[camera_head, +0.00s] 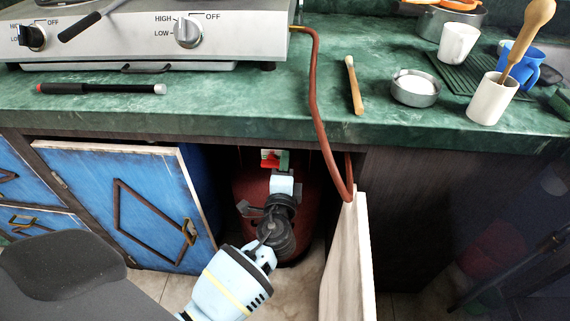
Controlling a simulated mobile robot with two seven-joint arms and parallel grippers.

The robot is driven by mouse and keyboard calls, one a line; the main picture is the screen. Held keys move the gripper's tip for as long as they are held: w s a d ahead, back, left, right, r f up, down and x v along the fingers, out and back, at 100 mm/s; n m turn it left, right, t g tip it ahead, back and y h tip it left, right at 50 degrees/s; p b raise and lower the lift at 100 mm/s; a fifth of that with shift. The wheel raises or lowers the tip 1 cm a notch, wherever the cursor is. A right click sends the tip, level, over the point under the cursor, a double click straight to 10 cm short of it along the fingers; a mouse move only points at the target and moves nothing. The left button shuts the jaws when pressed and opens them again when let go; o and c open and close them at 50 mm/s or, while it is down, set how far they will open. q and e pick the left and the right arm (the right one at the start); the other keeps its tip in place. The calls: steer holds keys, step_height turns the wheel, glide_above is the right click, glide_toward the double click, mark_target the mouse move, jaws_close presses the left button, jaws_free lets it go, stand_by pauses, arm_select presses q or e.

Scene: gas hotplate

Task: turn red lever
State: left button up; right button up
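A small red lever (269,156) shows in the open cabinet under the counter, with a pale part behind it and a green part (284,160) beside it. It sits above a dark red gas cylinder (309,200), which is mostly hidden in shadow. My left gripper (279,172) reaches in from below, its pale blue front end just below the lever. The wrist hides much of the cylinder. I cannot tell whether the fingers touch the lever or are open or shut. My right gripper is not in view.
A blue cabinet door (135,200) stands left of the opening, and a pale open door (347,260) stands to the right. A brown hose (314,90) hangs from the hotplate (150,45) past the counter edge. A mug (493,99) and bowl (414,90) stand above.

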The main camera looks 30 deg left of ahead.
arm_select(q)
steer(key=v, duration=0.7)
steer(key=shift+s+d, duration=0.1)
